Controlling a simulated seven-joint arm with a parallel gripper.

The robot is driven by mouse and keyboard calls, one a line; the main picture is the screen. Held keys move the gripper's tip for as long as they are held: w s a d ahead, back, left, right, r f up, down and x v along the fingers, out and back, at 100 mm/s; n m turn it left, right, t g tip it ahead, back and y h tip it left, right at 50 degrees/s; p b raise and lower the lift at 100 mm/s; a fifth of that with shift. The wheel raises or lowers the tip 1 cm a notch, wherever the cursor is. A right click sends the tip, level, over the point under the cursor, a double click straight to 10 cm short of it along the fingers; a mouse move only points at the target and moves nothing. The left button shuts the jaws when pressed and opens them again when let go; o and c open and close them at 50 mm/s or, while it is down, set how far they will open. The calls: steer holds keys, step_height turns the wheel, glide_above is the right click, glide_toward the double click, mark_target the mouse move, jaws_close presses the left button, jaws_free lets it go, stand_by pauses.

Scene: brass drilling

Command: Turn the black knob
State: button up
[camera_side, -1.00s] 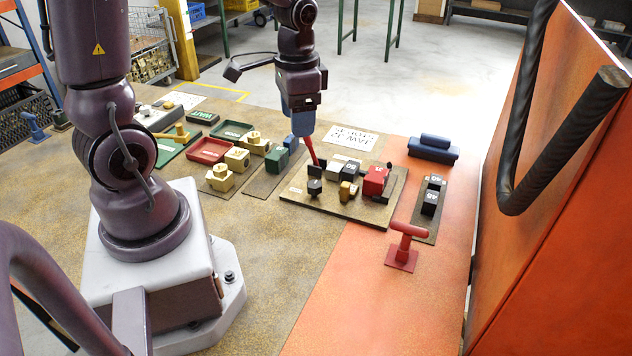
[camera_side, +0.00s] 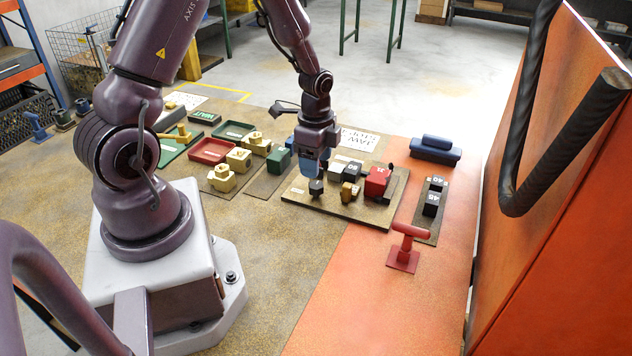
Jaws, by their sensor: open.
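A small dark, faceted knob (camera_side: 316,188) stands near the front left of a brown board (camera_side: 335,205) on the bench. It is the likeliest black knob, though its details are small. My gripper (camera_side: 313,176) points down right above and behind it, with its blue finger close to the knob's top. The gripper is open, and I see nothing held in it. I cannot tell whether the finger touches the knob. The far finger is hidden.
A red T-handle (camera_side: 408,240) stands in front. An orange panel (camera_side: 560,200) with a black handle rises at right.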

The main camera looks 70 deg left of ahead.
mark_target(316, 184)
step_height(316, 184, down, 6)
steer(key=shift+f, duration=0.15)
steer(key=shift+c, duration=0.2)
steer(key=c, duration=0.9)
